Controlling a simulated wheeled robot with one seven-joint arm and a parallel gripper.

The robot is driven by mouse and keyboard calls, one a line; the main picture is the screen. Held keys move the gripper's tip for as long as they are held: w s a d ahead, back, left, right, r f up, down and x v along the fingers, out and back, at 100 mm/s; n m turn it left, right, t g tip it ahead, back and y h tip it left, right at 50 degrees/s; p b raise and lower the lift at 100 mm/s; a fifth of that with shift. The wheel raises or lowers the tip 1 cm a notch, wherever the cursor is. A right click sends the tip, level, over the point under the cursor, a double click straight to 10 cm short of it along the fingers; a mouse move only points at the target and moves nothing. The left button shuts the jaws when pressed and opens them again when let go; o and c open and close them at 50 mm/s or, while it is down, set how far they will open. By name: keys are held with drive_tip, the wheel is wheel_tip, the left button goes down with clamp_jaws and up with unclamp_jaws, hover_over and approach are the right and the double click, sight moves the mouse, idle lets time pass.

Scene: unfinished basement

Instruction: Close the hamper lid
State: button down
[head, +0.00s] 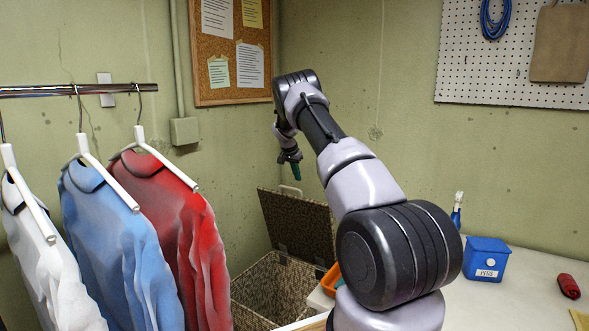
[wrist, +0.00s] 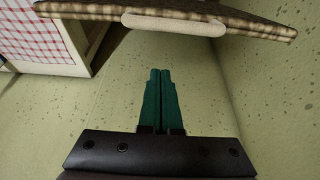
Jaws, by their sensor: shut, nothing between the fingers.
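The woven hamper (head: 262,287) stands in the corner on the floor, with its brown lid (head: 296,222) raised and tilted back toward the wall. The hamper's inside is visible and looks empty where I can see it. My gripper (head: 296,171) is shut and empty, above the lid's top edge and pointing down. In the wrist view the green fingers (wrist: 160,75) are together, and the lid's edge (wrist: 255,22) with a pale handle (wrist: 173,23) crosses the top, apart from the fingertips.
Shirts on hangers (head: 123,225) hang from a rail left of the hamper. To the right, a table (head: 510,300) holds a blue box (head: 486,259), a spray bottle (head: 456,212) and a red item (head: 568,286). An orange container (head: 331,279) stands close beside the hamper.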

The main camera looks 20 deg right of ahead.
sight(293, 196)
drive_tip(key=shift+s+a+f, duration=0.3)
drive_tip(key=shift+a+f, duration=0.15)
drive_tip(key=shift+f, duration=0.2)
drive_tip(key=shift+s+a+f, duration=0.25)
drive_tip(key=shift+a+f, duration=0.15)
drive_tip(key=shift+f, duration=0.2)
drive_tip(key=shift+s+a+f, duration=0.15)
drive_tip(key=shift+s+a, duration=0.1)
drive_tip(key=shift+a, duration=0.1)
drive_tip(key=shift+a, duration=0.1)
